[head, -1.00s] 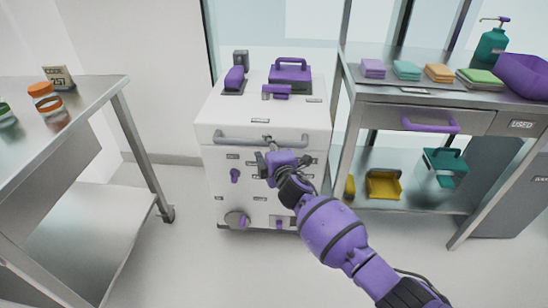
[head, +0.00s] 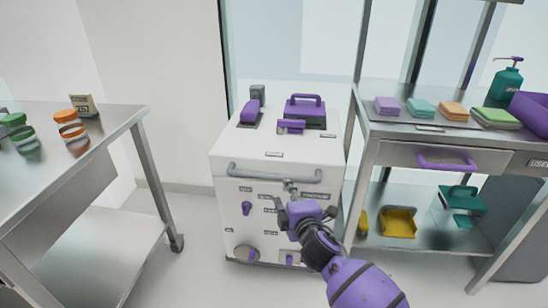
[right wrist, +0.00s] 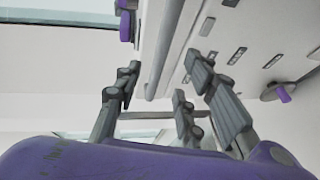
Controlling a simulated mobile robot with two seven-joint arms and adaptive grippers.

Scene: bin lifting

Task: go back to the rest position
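My right gripper (head: 286,203) is in front of the white cabinet (head: 280,150), close to its front and just below the grey bar handle (head: 275,173). In the right wrist view its fingers (right wrist: 163,88) are spread apart with nothing held between them. The bar handle (right wrist: 168,45) shows beyond the fingertips there, apart from them. My right arm reaches in from the bottom of the head view. My left gripper is in neither view.
A steel table (head: 70,125) with jars stands at the left. A steel bench (head: 400,140) with folded cloths, a purple drawer handle and a lower shelf stands close by the cabinet's right side. Floor is clear between the left table and the cabinet.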

